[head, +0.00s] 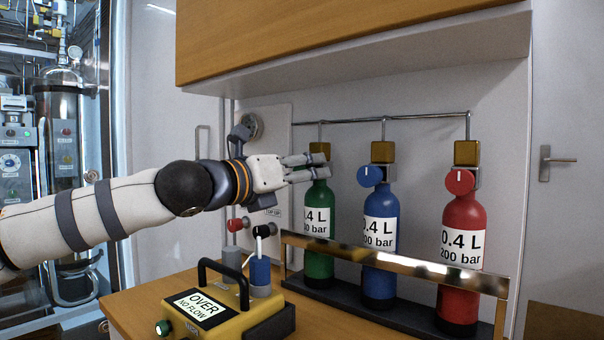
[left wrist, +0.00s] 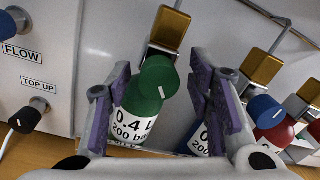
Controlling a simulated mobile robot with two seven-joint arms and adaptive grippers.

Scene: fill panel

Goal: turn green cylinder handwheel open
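The green cylinder (head: 319,264), labelled 0.4 L 200 bar, stands upright at the left of the rack. Its round green handwheel (left wrist: 158,78) shows in the left wrist view, below a brass block (left wrist: 168,28). In the head view my gripper's fingers hide the handwheel. My left gripper (head: 308,168) reaches in from the left at the height of the handwheel. In the left wrist view the gripper (left wrist: 160,72) is open, with purple finger pads on either side of the handwheel and visible gaps at both sides. My right gripper is in neither view.
A blue cylinder (head: 380,270) and a red cylinder (head: 461,265) stand to the right, behind a metal bar (head: 395,262). A wooden cabinet (head: 340,35) hangs above. A yellow box (head: 225,318) with a black handle stands in front on the wooden counter.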

